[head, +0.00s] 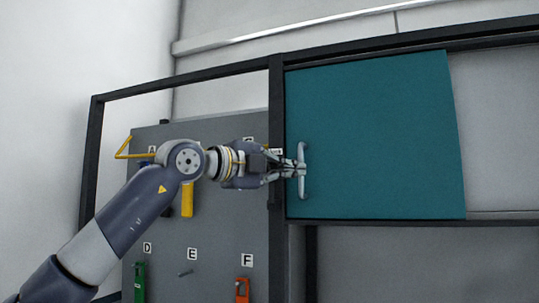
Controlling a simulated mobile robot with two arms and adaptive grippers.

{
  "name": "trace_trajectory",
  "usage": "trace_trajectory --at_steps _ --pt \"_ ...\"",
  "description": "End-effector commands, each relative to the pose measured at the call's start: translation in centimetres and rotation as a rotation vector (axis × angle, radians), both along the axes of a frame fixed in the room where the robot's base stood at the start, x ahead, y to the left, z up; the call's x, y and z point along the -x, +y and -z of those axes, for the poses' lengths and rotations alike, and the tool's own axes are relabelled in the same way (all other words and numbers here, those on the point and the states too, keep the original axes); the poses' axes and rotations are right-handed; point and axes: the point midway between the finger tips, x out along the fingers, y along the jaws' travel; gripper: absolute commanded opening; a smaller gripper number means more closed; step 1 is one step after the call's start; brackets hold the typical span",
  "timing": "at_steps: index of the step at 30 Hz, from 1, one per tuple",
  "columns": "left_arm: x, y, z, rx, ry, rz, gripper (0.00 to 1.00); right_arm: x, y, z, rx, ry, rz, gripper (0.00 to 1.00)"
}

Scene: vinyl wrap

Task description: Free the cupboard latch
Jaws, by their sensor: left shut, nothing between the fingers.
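A teal cupboard door (380,140) fills the right part of the black frame in the head view. A pale vertical bar handle (304,190) is fixed near its left edge. My left gripper (299,169) is shut and empty, with its fingertips at the middle of the handle. I cannot tell whether they touch it. No separate latch can be made out; the gripper and wrist cover part of the door's left edge. My right gripper is out of view.
A grey panel (222,220) left of the door carries lettered labels, a yellow piece (187,200), a green tool (140,280) and an orange tool (242,289). A black upright post (276,110) stands between panel and door. Space below the door looks clear.

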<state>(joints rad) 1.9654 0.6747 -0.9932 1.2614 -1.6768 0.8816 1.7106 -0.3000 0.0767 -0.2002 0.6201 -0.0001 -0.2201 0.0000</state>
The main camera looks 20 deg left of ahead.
Motion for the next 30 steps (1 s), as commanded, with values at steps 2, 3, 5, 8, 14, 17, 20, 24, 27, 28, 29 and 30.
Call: trace_trajectory --at_steps 2,3,5,8,14,17,20,24,27,28,29,30 --pt "-1.3 -0.9 -0.5 -0.001 0.002 0.001 0.00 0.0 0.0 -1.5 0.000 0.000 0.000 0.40" --pt "-1.4 0.2 -0.5 0.003 0.001 -0.005 0.00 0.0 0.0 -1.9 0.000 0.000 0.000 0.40" --pt "-1.6 1.1 -0.5 0.002 0.000 -0.005 0.00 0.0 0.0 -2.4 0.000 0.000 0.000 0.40" --pt "-1.8 2.1 -0.3 0.002 0.001 -0.003 0.00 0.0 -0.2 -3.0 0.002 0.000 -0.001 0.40" --pt "-2.0 3.1 -0.1 0.001 -0.002 -0.001 0.00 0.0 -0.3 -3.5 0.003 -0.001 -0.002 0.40" --pt "-2.0 3.3 0.0 0.000 -0.002 -0.001 0.00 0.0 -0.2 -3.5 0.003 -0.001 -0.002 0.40" --pt "-2.0 3.3 0.0 0.000 -0.002 0.000 0.00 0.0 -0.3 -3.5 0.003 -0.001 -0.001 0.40" --pt "-2.0 3.3 0.0 0.000 -0.001 0.000 0.00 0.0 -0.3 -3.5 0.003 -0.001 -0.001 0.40" --pt "-2.0 3.3 0.1 0.003 -0.001 -0.001 0.00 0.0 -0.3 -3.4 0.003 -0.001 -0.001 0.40" --pt "-2.0 3.3 0.1 0.006 -0.001 -0.001 0.00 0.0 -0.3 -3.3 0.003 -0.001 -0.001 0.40" --pt "-2.0 3.3 0.1 0.009 -0.001 -0.001 0.00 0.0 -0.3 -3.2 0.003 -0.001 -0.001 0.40" --pt "-2.0 3.4 0.2 0.016 -0.001 -0.001 0.00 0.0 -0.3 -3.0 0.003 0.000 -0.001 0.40"
